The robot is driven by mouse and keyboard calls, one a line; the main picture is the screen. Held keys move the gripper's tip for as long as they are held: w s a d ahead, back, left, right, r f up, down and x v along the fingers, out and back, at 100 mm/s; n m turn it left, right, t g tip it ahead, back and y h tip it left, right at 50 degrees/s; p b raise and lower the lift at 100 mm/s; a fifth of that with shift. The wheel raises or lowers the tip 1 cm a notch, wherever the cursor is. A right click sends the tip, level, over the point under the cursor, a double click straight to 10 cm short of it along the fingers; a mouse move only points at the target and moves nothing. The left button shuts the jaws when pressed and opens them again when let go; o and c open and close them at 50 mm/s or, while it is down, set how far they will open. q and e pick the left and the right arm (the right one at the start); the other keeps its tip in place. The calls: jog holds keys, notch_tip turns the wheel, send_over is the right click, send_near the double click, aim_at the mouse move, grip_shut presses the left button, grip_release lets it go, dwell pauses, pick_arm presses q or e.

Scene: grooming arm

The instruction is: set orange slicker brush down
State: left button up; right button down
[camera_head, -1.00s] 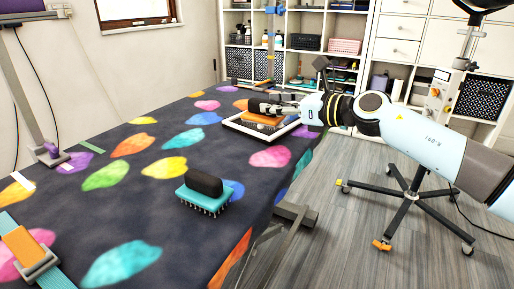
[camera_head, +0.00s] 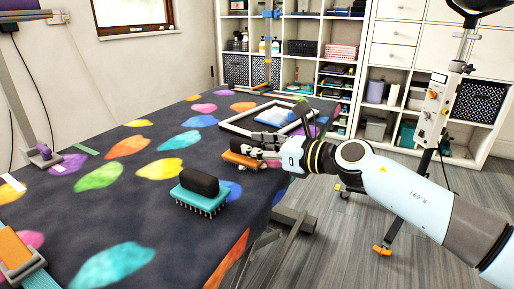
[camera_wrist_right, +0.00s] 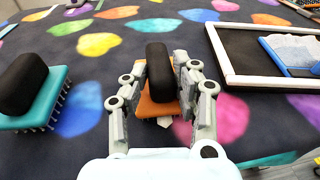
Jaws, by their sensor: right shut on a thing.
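The orange slicker brush (camera_head: 238,160), with a black handle, is in my right gripper (camera_head: 256,151), low over the near right side of the dark patterned table top (camera_head: 140,215). In the right wrist view the black handle (camera_wrist_right: 158,72) stands between the two fingers (camera_wrist_right: 160,88), with the orange base (camera_wrist_right: 152,107) below. I cannot tell whether the brush touches the table. A teal brush (camera_head: 200,196) with a black handle and pins stands on the table, to the left of the orange one and apart from it. My left gripper is not in view.
A white-framed tray (camera_head: 232,126) lies behind the orange brush, with a blue item (camera_head: 273,117) in it. A grooming arm post (camera_head: 33,118) stands at the left. A teal strap with an orange piece (camera_head: 14,248) lies at bottom left. The table's middle is free.

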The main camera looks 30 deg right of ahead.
jog(key=c, duration=1)
grip_release()
